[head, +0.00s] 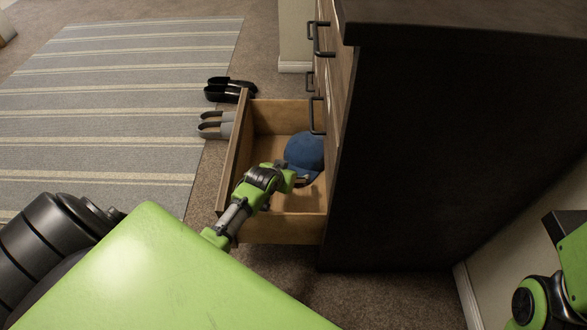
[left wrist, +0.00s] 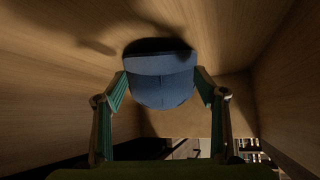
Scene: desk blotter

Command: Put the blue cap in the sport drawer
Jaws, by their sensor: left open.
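The blue cap (head: 304,150) is inside the open wooden drawer (head: 237,150), towards the cabinet side. In the left wrist view the cap (left wrist: 162,88) lies against the drawer's wooden surface, with a dark shadow behind it. My left gripper (head: 291,181) reaches into the drawer over its front-side edge, near the cap. Its two fingers (left wrist: 160,76) are spread, with the cap between and just beyond the tips in that view. I cannot tell whether they touch it. My right gripper is out of view; only part of my right arm shows at the lower right.
The dark cabinet (head: 430,150) stands to the right, with black handles (head: 317,115) above the drawer. Black shoes (head: 230,90) and grey shoes (head: 216,124) stand on the floor left of the drawer, by a striped rug (head: 110,110).

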